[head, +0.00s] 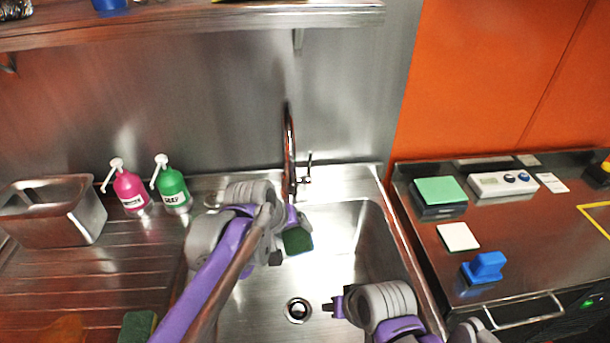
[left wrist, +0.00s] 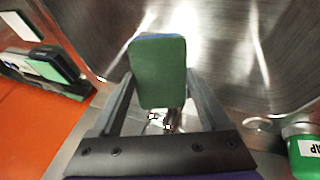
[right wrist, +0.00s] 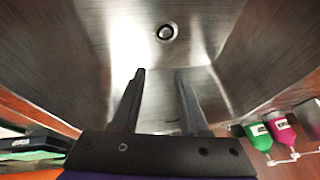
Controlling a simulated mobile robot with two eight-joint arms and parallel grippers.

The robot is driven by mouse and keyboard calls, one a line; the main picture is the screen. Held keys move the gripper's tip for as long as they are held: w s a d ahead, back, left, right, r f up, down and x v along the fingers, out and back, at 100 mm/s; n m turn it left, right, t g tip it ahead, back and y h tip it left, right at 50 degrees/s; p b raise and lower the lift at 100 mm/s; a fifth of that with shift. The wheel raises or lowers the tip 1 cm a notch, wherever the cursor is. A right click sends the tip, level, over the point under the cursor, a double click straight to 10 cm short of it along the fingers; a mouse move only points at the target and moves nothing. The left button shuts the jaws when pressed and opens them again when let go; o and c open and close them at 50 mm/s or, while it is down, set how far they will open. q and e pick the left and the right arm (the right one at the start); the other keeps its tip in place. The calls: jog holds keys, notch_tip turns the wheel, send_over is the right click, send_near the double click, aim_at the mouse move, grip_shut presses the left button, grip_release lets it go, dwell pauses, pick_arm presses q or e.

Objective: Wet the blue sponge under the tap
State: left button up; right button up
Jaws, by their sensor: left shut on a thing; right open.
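My left gripper (head: 283,228) is shut on the sponge (head: 298,240), held over the sink basin in front of the tap (head: 289,150). In the left wrist view the sponge (left wrist: 158,75) sits between the two fingers, its green face towards the camera and a thin blue edge at the top. I cannot tell whether the sponge is directly below the spout. No running water is visible. A lever (head: 307,168) stands right of the tap. My right gripper (right wrist: 160,85) is open and empty over the basin; the drain (right wrist: 166,32) shows beyond its fingers.
A second sponge with a green top (head: 138,326) lies on the ribbed drainboard (head: 70,290). Pink (head: 130,190) and green (head: 172,187) pump bottles and a steel container (head: 52,212) stand left of the sink. The right counter holds a blue object (head: 484,267) and a green-topped block (head: 440,191).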

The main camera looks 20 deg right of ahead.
jog(key=w+d+r+m+t+y, duration=0.1)
jog(key=w+d+r+m+y, duration=0.1)
jog(key=w+m, duration=0.4)
jog(key=w+d+r+m+t+y, duration=0.1)
jog(key=w+d+r+m+y, duration=0.15)
jog(key=w+m, duration=0.45)
jog(key=w+d+r+m+t+y, duration=0.1)
jog(key=w+d+r+m+y, duration=0.15)
jog(key=w, duration=0.65)
jog(key=w+d+r+m+t+y, duration=0.4)
jog(key=w+d+m+y, duration=0.1)
jog(key=w+d+m, duration=0.35)
send_over(310, 175)
jog(key=shift+w, duration=0.25)
grip_shut()
